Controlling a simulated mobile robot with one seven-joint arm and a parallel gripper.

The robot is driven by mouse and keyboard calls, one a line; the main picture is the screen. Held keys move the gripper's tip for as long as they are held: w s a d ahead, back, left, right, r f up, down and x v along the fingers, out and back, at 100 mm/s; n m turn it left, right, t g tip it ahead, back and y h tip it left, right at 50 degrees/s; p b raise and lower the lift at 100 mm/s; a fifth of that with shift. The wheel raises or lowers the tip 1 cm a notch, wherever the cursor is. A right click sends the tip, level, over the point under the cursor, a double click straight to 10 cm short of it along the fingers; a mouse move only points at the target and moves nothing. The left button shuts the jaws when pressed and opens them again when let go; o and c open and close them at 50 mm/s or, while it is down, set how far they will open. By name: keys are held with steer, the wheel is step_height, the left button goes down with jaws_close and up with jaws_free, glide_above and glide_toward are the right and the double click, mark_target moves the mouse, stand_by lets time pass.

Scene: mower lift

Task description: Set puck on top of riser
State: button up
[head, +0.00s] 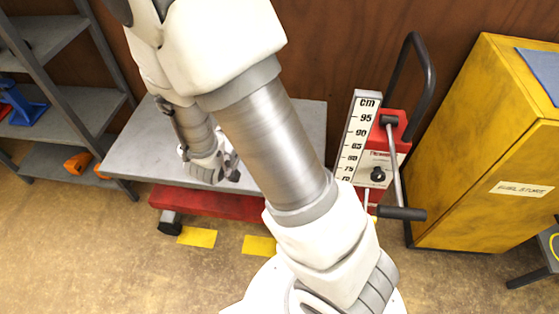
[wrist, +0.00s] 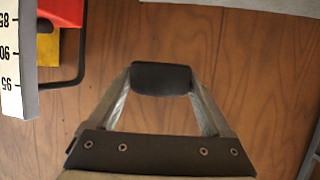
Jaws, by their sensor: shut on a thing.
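My gripper (wrist: 162,84) is shut on a black block with rounded edges, which I take for the puck (wrist: 161,73). In the wrist view the puck spans the gap between the two fingertips, with the brown wood wall behind it. In the head view my arm crosses the middle and hides much of the grey lift platform (head: 140,150). Small white and dark parts show beside my wrist there, too small to identify. I cannot make out the riser in either view. The fingers and puck cannot be told clearly in the head view.
A red lift column with a cm scale (head: 357,135), crank and black handle (head: 403,213) stands right of the platform; the scale is upside down in the wrist view (wrist: 10,60). A yellow cabinet (head: 470,150) is at right, a grey shelf (head: 75,100) at left.

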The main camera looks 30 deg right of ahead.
step_height(320, 180, down, 8)
steer(key=s+d+m+g+h+b, duration=0.1)
steer(key=s+m+g+h+b, duration=0.15)
steer(key=b, duration=0.45)
steer(key=shift+t+y, duration=0.25)
steer(key=w+d+f+b, duration=0.2)
steer(key=w+d+f, duration=0.1)
steer(key=w+d, duration=0.1)
steer(key=w+d+f+b, duration=0.3)
steer(key=w+d+f, duration=0.1)
steer(key=shift+f, duration=0.25)
steer(key=shift+f+b, duration=1)
steer(key=shift+f, duration=0.85)
steer(key=shift+f, duration=0.2)
steer(key=o, duration=1.3)
